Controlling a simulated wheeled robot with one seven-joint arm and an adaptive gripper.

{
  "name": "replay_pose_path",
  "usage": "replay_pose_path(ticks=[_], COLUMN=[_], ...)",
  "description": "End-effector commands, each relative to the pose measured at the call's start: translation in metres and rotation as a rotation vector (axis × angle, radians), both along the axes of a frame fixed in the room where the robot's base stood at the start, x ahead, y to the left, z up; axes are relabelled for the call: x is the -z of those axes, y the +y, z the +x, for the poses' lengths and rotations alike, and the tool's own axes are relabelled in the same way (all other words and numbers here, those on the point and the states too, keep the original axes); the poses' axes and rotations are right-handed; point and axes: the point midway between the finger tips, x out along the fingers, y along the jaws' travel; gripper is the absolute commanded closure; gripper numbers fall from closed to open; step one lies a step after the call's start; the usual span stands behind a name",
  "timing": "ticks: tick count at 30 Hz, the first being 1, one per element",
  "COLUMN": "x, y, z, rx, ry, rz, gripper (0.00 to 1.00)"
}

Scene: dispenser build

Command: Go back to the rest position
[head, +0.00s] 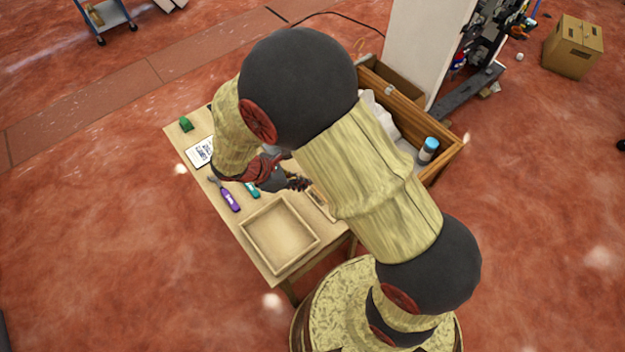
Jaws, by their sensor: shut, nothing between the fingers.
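My arm reaches from its base at the bottom right over a wooden table (176,137). My gripper (303,184) is low above the table, just beyond the far right corner of a shallow wooden tray (252,241). It is shut, with nothing seen in it. My arm links hide much of the table's middle and right side.
A wooden drawer box (448,160) with a blue-capped bottle (428,149) stands right. A cardboard box (573,48) sits on the open red floor.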

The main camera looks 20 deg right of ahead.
Motion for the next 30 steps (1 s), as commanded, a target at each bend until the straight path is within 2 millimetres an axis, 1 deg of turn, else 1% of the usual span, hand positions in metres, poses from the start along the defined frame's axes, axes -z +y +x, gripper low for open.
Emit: replay_pose_path(ticks=[1,3,6,9,19,23,24,25,27,28,30], x=[-0.010,-0.019,-0.028,-0.033,-0.036,-0.035,-0.033,-0.029,-0.025,-0.029,-0.043], y=[0.008,0.015,0.022,0.027,0.030,0.031,0.033,0.033,0.034,0.037,0.040], z=[0.000,-0.002,-0.003,-0.004,-0.005,-0.005,-0.009,-0.017,-0.039,-0.047,-0.060], rx=[-0.004,-0.003,-0.004,-0.002,0.000,0.039,0.074,0.112,0.218,0.271,0.387], ry=[-0.002,-0.001,0.000,0.000,0.000,-0.030,-0.044,-0.048,-0.065,-0.084,-0.131], rz=[0.000,0.001,-0.001,0.000,-0.001,0.007,0.018,0.025,0.053,0.076,0.128], gripper=[1.00,1.00,1.00,1.00,1.00,1.00,1.00,1.00,1.00,1.00,1.00])
